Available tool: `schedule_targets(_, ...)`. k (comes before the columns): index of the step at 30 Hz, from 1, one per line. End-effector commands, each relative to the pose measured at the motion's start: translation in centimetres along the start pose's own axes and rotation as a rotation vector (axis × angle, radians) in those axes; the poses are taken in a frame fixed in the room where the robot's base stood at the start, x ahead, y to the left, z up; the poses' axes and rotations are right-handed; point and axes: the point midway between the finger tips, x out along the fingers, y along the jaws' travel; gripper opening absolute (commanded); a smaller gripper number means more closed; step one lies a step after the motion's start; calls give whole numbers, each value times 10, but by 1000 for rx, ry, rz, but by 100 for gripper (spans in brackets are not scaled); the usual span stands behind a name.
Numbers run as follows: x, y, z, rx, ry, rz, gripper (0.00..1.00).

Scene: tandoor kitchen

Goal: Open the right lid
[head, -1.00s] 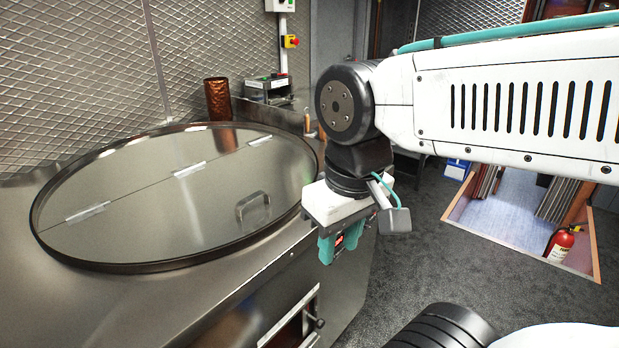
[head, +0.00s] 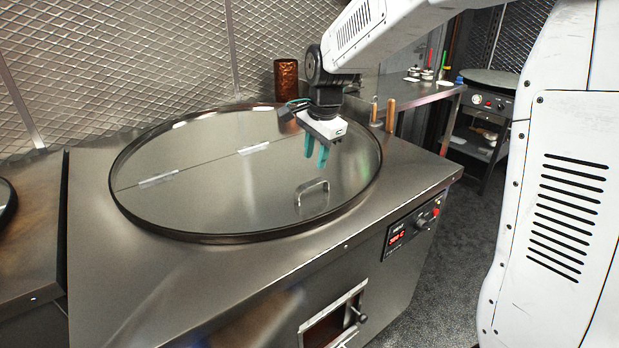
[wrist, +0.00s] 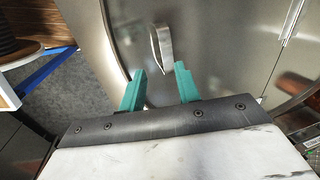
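The round steel tandoor lid (head: 230,195) lies flat and shut on the counter, split by a hinged seam. Its handle (head: 312,190) is a small metal loop on the near half, and it also shows in the wrist view (wrist: 162,48). My gripper (head: 317,160) hangs above the lid, behind the handle in the head view. In the wrist view its two teal fingers (wrist: 160,88) are apart with nothing between them, and the handle lies just beyond the tips. The fingers do not appear to touch the handle.
A control panel (head: 410,228) and a small hatch (head: 335,318) are on the counter's front. A copper cup (head: 287,80) stands behind the lid. Wooden-handled tools (head: 390,113) stand upright at the right. Part of another round lid (head: 5,200) shows at far left.

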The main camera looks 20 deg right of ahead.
Motion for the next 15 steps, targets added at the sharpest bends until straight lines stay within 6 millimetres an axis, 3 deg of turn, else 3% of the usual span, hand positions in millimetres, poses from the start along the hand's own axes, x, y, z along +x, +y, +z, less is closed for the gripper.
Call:
schedule_targets(4, 15, -11, -3, 49, -2, -2, 33)
schedule_targets(15, 70, -10, -3, 52, -2, 0, 33)
